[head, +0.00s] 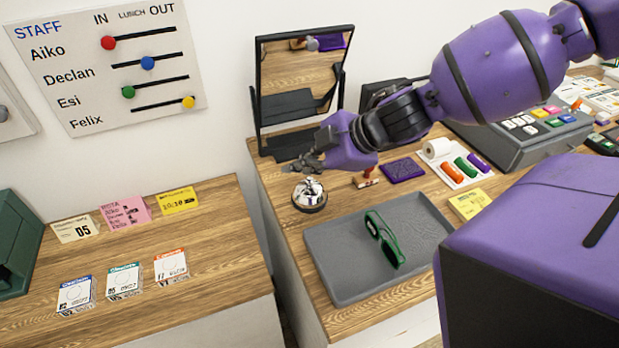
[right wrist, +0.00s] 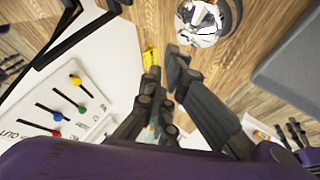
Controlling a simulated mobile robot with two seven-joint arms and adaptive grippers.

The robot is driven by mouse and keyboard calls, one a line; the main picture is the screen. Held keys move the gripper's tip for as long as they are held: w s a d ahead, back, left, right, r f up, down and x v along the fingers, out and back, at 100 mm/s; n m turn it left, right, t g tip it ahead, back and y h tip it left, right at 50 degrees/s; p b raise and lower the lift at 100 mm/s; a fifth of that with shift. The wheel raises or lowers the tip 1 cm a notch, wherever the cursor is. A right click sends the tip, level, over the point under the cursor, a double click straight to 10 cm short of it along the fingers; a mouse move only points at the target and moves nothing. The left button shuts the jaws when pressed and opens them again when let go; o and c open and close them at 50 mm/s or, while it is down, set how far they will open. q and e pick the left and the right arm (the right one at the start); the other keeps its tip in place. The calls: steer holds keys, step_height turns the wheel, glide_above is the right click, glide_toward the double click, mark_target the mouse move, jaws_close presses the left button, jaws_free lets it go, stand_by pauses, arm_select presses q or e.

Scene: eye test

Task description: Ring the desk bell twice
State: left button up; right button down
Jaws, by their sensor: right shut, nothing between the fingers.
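The desk bell (head: 309,195) is a shiny silver dome on a dark base, upright on the wooden counter behind the grey tray. My right gripper (head: 298,165) is just above the bell in the head view, its dark fingers shut and empty. In the right wrist view the bell (right wrist: 203,20) is at the top edge, partly cut off, beyond the fingertips (right wrist: 163,72) and a little right of them. My left gripper is in neither view.
A grey tray (head: 330,275) with green glasses (head: 385,240) lies in front of the bell. A black-framed mirror (head: 257,95) stands behind it. A stamp (head: 367,178) and a purple pad (head: 402,170) lie to its right. A grey cash register (head: 490,135) stands farther right.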

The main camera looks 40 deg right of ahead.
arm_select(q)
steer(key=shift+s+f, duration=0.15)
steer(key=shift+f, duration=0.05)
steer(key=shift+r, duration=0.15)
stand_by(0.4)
arm_select(e)
steer(key=shift+f, duration=0.45)
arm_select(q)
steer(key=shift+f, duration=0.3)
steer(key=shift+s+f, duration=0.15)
